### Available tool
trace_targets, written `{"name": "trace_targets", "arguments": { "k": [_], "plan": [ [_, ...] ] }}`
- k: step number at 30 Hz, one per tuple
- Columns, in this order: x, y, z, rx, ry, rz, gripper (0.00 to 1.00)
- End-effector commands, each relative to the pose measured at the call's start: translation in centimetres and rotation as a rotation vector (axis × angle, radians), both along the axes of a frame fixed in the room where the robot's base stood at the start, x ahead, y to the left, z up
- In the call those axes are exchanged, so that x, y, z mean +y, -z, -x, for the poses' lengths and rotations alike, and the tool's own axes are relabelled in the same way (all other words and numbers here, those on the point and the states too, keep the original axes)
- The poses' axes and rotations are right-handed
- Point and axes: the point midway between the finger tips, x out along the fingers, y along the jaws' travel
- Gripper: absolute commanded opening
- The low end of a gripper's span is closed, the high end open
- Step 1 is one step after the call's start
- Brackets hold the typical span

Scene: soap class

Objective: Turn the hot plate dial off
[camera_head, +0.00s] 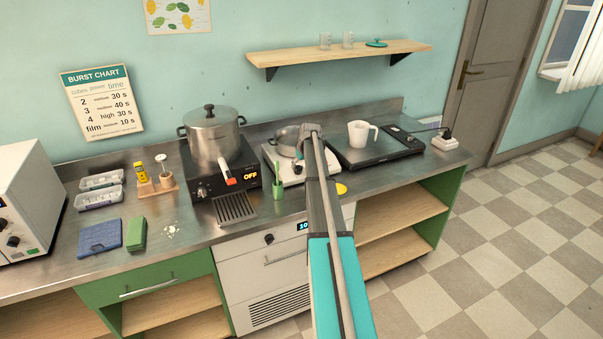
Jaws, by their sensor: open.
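A white hot plate (284,172) stands mid-counter with a small steel pot (287,138) on it. Its front, with a dark dial-like spot (297,170), is partly covered by my arm. To its left is a black hot plate (212,184) with a large lidded steel pot (213,138), a red-tipped lever, a small front knob (201,190) and a lit "OFF" display (250,175). My gripper (301,153) is over the white hot plate, beside the small pot. It is open, its fingers small and partly hidden; I cannot tell whether they touch the dial.
A black flat plate (365,160) with a white mug (359,133) stands to the right. A green cup (277,190) stands near the front edge, and a shelf (340,56) hangs above. The floor at right is clear.

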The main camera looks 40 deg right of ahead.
Motion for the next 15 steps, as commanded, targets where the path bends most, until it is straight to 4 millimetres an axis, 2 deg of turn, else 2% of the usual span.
{"name": "trace_targets", "arguments": {
  "k": [1, 6, 15],
  "plan": [
    [-0.1, 0.8, -0.2, 0.0, 0.0, 0.0, 0.84],
    [-0.1, 2.0, -0.7, 0.0, 0.0, 0.0, 0.84],
    [-0.2, 3.1, -1.3, 0.0, 0.0, 0.0, 0.84]
  ]
}}
